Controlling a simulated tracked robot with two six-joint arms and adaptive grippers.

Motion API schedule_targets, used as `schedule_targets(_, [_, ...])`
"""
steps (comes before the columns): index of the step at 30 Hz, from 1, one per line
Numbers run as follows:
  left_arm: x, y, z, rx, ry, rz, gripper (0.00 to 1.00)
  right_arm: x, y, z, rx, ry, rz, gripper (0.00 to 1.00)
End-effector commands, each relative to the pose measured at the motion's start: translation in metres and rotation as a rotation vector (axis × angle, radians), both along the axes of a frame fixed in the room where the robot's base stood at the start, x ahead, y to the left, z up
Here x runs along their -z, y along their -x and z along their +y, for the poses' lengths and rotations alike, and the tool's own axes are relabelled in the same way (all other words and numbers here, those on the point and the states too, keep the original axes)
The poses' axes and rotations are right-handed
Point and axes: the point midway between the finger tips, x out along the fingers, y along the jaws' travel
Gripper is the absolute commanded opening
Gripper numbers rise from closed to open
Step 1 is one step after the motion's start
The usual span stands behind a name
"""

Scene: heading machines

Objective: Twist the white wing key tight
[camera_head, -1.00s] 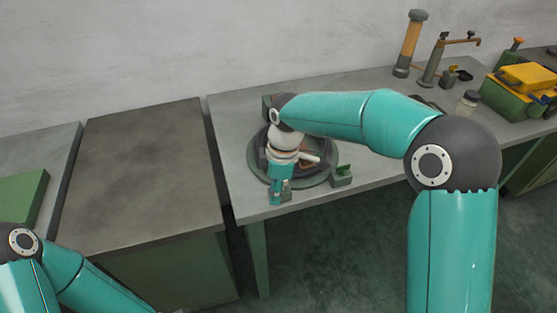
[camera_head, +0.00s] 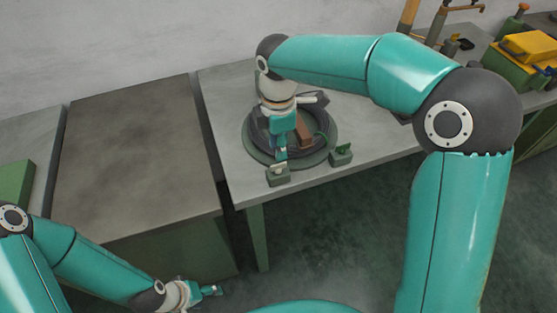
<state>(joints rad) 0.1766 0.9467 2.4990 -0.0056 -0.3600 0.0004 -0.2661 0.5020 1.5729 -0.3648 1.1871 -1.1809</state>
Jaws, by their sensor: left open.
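A small green block (camera_head: 278,178) stands at the front rim of the round dark fixture on the bench. A small pale piece on its top may be the white wing key, but it is too small and covered to be sure. My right gripper (camera_head: 281,156) points down just over this block; its fingers are too small to show whether they are open or shut. A second green block with a green wing-shaped piece (camera_head: 341,151) stands to the right, apart from the gripper. My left gripper (camera_head: 215,291) is open and empty, low at the lower left, away from the bench fixture.
The round fixture (camera_head: 327,153) holds a dark ring and a brown bar (camera_head: 304,130). A dark-topped cabinet (camera_head: 135,165) stands left, its top clear. A yellow and green machine (camera_head: 525,50) stands at the far right. My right arm spans above the bench.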

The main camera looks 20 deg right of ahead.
Motion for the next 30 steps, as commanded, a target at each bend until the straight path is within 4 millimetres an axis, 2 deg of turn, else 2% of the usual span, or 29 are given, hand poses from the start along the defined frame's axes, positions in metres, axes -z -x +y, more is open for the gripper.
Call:
schedule_targets(3, [-0.001, 0.000, 0.000, 0.000, 0.000, 0.000, 0.62, 0.025, 0.001, -0.001, 0.000, 0.001, 0.004, 0.31])
schedule_targets(10, [-0.002, 0.000, 0.000, 0.000, 0.000, 0.000, 0.62, 0.056, 0.000, -0.001, 0.001, 0.001, 0.001, 0.31])
schedule_targets(15, [-0.002, 0.000, 0.000, 0.000, 0.000, 0.000, 0.62, 0.064, 0.000, -0.001, 0.001, 0.000, 0.000, 0.31])
schedule_targets(23, [-0.002, 0.000, 0.000, 0.000, 0.000, 0.000, 0.62, 0.064, 0.000, -0.001, 0.002, 0.000, -0.001, 0.31])
schedule_targets(28, [-0.002, 0.000, 0.000, 0.000, 0.000, 0.000, 0.62, 0.064, 0.000, -0.001, 0.002, 0.000, -0.001, 0.03])
schedule_targets(30, [-0.002, 0.000, 0.000, 0.000, 0.000, 0.000, 0.62, 0.064, 0.000, -0.001, 0.002, 0.000, -0.001, 0.00])
